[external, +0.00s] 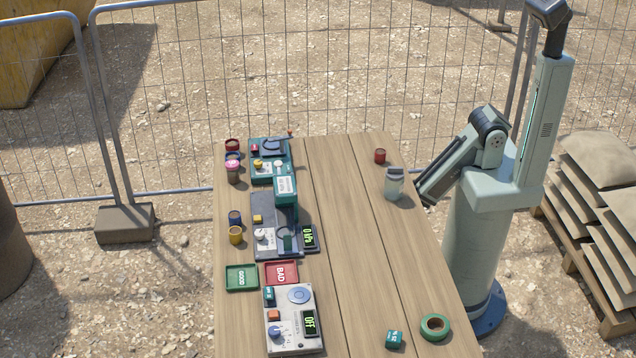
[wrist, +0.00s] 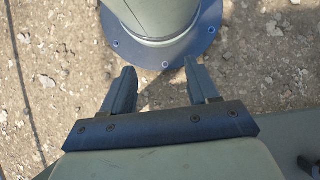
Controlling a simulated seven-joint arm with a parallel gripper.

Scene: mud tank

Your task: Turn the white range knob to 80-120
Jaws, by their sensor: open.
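A small white knob (external: 260,235) sits on the dark middle machine (external: 268,211), left of its post. Another small pale knob (external: 278,165) shows on the teal machine (external: 257,177) at the far end. The markings are too small to read, so I cannot tell which is the range knob or where it points. A blue knob (external: 276,331) is on the grey front box (external: 292,344). My gripper (wrist: 159,67) is open and empty in the wrist view, over my base and the gravel. It is away from the machines; I cannot clearly make out its fingers in the external view.
Green GOOD (external: 229,287) and red BAD (external: 269,281) trays lie between the machines. Small pots, including a yellow one (external: 236,235), line the left edge. A jar (external: 394,184), red pot (external: 380,156), green tape (external: 435,327) and teal block (external: 395,340) stand right. The middle planks are clear.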

